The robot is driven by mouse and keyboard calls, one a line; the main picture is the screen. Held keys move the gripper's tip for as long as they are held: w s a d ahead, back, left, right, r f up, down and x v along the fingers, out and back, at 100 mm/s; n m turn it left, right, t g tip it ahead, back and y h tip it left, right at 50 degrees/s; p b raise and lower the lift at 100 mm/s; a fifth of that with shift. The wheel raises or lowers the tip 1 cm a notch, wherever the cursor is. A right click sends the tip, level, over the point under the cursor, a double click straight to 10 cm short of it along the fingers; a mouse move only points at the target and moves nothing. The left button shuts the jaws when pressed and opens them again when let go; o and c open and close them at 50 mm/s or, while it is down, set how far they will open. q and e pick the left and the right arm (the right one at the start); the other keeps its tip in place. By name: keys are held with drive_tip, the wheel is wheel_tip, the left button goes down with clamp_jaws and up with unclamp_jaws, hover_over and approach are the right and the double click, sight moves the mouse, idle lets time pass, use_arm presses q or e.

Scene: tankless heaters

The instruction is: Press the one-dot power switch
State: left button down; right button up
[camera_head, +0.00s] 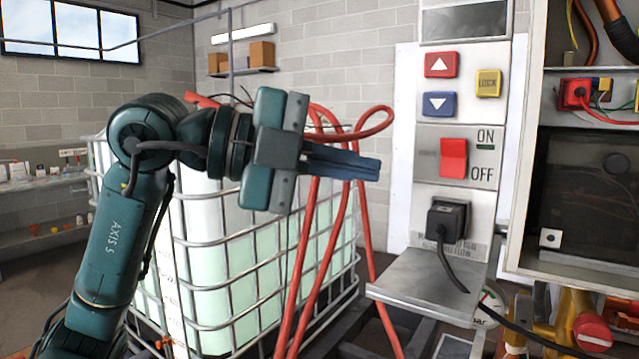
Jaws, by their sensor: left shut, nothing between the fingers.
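A white square plate with one dark dot (550,238) sits at the lower left of the dark panel in the open cabinet on the right. A red rocker switch (453,157) marked ON and OFF is on the grey control panel (430,190). I cannot tell which of these is the power switch meant. My left gripper (378,166) is shut and empty, pointing right. In the picture its tips are left of the rocker switch and apart from the panel. My right gripper is not in view.
Above the rocker are a red up button (440,65), a blue down button (440,104) and a yellow LOCK button (488,83). Below are a black plug (448,217) and a metal shelf (425,284). Red hoses (338,235) hang before a caged tank (225,240).

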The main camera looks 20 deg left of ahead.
use_arm(q)
drive_tip(key=shift+f+v, duration=0.1)
drive_tip(key=shift+v, duration=0.7)
drive_tip(key=shift+f+v, duration=0.15)
drive_tip(key=shift+v, duration=0.65)
drive_tip(key=shift+s+d, duration=0.1)
drive_tip(key=shift+s, duration=0.15)
